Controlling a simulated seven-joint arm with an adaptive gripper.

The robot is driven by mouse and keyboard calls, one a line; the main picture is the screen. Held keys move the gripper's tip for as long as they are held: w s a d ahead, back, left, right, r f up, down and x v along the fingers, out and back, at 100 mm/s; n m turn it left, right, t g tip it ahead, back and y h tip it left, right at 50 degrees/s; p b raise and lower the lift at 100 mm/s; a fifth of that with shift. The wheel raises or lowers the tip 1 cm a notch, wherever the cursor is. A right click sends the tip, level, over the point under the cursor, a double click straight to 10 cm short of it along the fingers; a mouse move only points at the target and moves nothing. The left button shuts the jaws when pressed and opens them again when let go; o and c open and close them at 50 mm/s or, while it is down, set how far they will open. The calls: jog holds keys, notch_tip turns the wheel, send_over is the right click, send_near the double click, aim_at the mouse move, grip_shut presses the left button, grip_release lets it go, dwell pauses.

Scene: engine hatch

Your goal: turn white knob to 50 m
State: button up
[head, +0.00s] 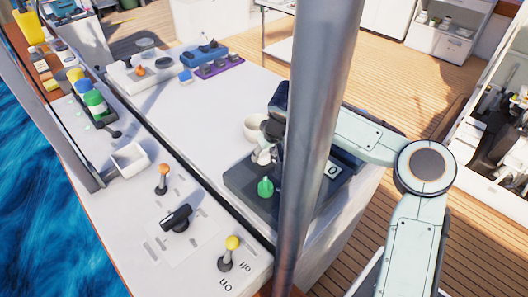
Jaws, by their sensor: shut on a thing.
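A dark control box (240,184) sits on the white counter, partly hidden by a grey metal pole. The white knob (262,157) is on its far left part. My gripper (268,146) comes down from above and is shut on the white knob; the pole hides part of the gripper. A green knob (265,188) is nearer the camera on the same box. A small display (332,170) on the right of the box shows what looks like 0. The white knob's pointing direction is too small to tell.
The pole (316,130) stands upright in front of the box. A white bowl (255,127) is close behind the gripper. Orange (163,174) and yellow (232,243) levers and a black handle (176,218) stand on the left ledge. The middle of the counter (205,120) is clear.

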jog(key=shift+m, duration=0.3)
jog(key=m+h, duration=0.1)
jog(key=m, duration=0.1)
jog(key=m+h, duration=0.1)
jog(key=m, duration=0.1)
jog(key=shift+a+t, duration=0.1)
jog(key=shift+t, duration=0.2)
jog(key=shift+m+h, duration=0.9)
jog(key=shift+m, duration=1.8)
jog(key=o, duration=1.1)
